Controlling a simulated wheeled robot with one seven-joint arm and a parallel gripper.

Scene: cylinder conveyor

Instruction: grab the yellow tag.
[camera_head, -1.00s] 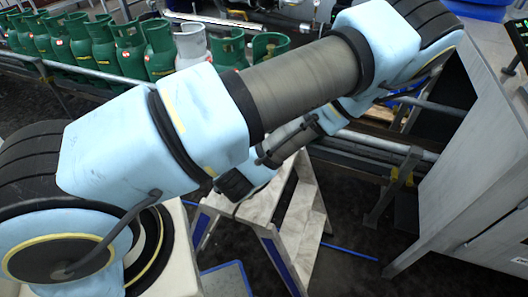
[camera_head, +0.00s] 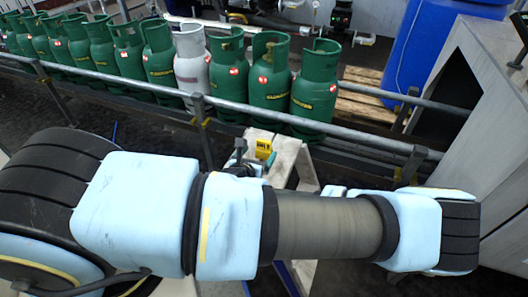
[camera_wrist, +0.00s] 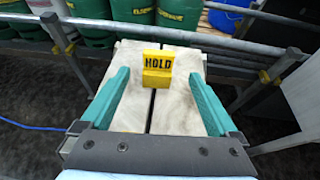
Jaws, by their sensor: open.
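The yellow tag (camera_wrist: 158,68) stands upright on a pale wooden stool top (camera_wrist: 180,100) and bears the word HOLD. In the wrist view it is ahead of my gripper (camera_wrist: 158,82), between the lines of the two teal fingers and apart from both. My gripper is open and empty. In the head view the yellow tag (camera_head: 264,149) shows small at the centre, just right of my gripper (camera_head: 252,163), which is partly hidden behind my arm.
A metal railing (camera_head: 320,132) runs behind the stool. Beyond it stands a row of green gas cylinders (camera_head: 270,85) with one white cylinder (camera_head: 192,65). A blue barrel (camera_head: 430,45) and a grey cabinet (camera_head: 490,90) are at the right.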

